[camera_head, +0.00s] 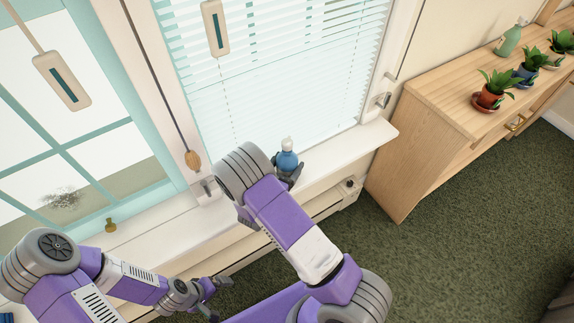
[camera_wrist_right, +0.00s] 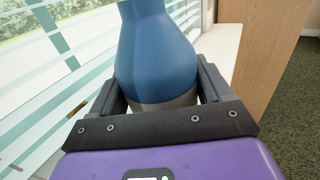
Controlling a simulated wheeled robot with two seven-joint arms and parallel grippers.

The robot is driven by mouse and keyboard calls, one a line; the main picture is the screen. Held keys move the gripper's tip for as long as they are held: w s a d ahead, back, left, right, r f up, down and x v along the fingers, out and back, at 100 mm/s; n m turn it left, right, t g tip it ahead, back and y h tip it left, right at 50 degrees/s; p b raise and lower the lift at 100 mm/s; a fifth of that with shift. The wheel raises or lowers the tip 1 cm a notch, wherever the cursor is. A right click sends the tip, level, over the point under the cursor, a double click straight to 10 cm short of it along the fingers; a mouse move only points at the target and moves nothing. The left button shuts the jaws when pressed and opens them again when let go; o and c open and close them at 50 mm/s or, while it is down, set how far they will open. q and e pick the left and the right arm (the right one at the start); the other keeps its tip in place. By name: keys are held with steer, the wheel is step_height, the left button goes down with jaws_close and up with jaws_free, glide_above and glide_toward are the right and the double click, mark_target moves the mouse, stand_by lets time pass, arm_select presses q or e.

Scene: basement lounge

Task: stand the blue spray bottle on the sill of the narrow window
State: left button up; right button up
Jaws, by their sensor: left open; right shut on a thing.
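The blue spray bottle (camera_head: 287,161) has a pale top and is upright at the sill (camera_head: 350,147) of the blind-covered window (camera_head: 280,60). In the right wrist view the blue bottle (camera_wrist_right: 157,55) fills the middle, its top cut off by the frame edge. My right gripper (camera_head: 288,174) is shut on the bottle's lower part, with a finger on each side in the wrist view (camera_wrist_right: 160,88). I cannot tell whether the bottle's base touches the sill; the gripper hides it. My left gripper (camera_head: 217,290) is open and empty, low in front of the wall.
A wooden cabinet (camera_head: 420,150) on the right holds several potted plants and a green bottle (camera_head: 508,41). A larger window (camera_head: 70,120) is at left, with a small brass-coloured object (camera_head: 110,225) on its sill. The sill right of the bottle is clear.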

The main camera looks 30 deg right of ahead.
steer(key=shift+f, duration=0.15)
steer(key=o, duration=1.5)
steer(key=shift+s+a+r, duration=0.1)
steer(key=shift+a+r, duration=0.1)
steer(key=p+v, duration=0.2)
steer(key=v, duration=0.9)
steer(key=shift+s+a, duration=0.2)
steer(key=shift+s, duration=0.1)
